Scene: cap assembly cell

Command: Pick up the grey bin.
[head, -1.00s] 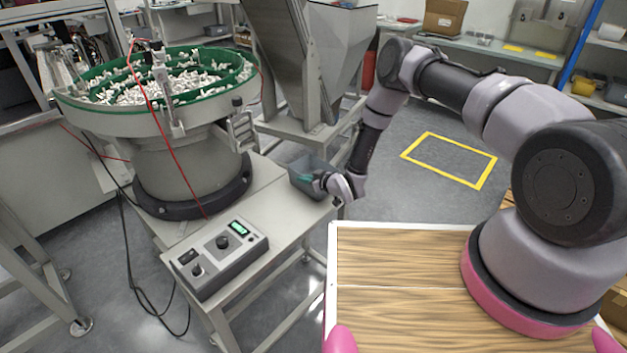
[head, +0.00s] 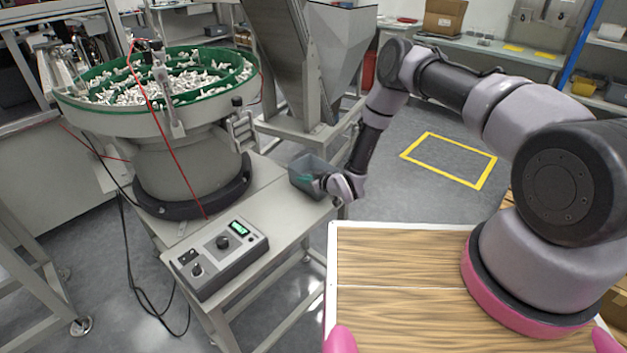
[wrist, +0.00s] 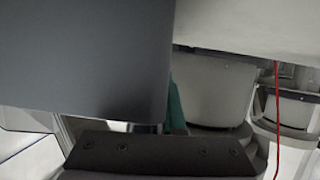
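The grey bin (head: 302,188) is an open box at the back right corner of the bowl feeder's table, in the head view. My gripper (head: 316,182) is at its right side, with teal fingers at the wall. In the wrist view, the bin (wrist: 85,60) is a large dark grey surface filling the upper left, very close to the camera. One teal finger (wrist: 176,106) shows against its edge near the middle of the palm; the other is hidden. The gripper appears shut on the bin wall. Whether the bin touches the table is unclear.
A bowl feeder (head: 185,150) full of white parts stands left of the bin. A control box (head: 220,257) sits on the table's front. A hopper frame (head: 312,130) stands close behind the bin. Open floor with a yellow outline (head: 450,160) lies to the right.

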